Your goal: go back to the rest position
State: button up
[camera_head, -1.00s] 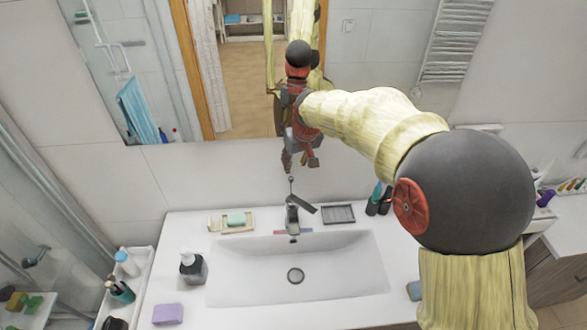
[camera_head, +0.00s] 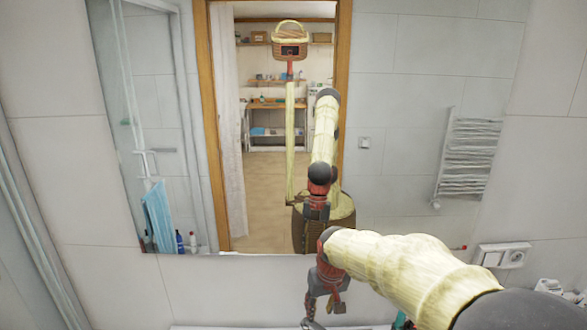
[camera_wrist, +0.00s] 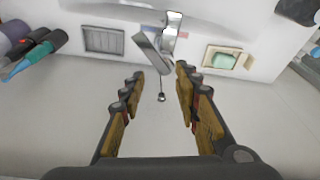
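My gripper (camera_head: 324,310) hangs fingers down in front of the tiled wall, at the lower middle of the head view. In the wrist view my gripper (camera_wrist: 160,72) has its two fingers apart with nothing held between them. The metal faucet (camera_wrist: 158,48) is below and beyond the fingertips, apart from them. The counter and sink are almost wholly outside the head view.
In the wrist view a grey tray (camera_wrist: 103,40) and a soap dish (camera_wrist: 207,56) with green soap flank the faucet. Dark tubes (camera_wrist: 30,45) lie at left. A mirror (camera_head: 400,60) covers the wall behind my arm. The space around the gripper looks clear.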

jog(key=s+d+m+t+b, duration=0.1)
jog(key=s+d+b, duration=0.2)
jog(key=s, duration=0.7)
jog(key=s+d+r+t+b, duration=0.1)
jog(key=s+d+b, duration=0.2)
jog(key=s, duration=0.7)
jog(key=s+d+r+m+t+b, duration=0.1)
jog(key=s+d+b, duration=0.3)
jog(key=s, duration=0.6)
jog(key=shift+d+m+h, duration=0.3)
jog(key=shift+d+h, duration=0.1)
jog(key=shift+d, duration=0.25)
jog(key=shift+r, duration=0.1)
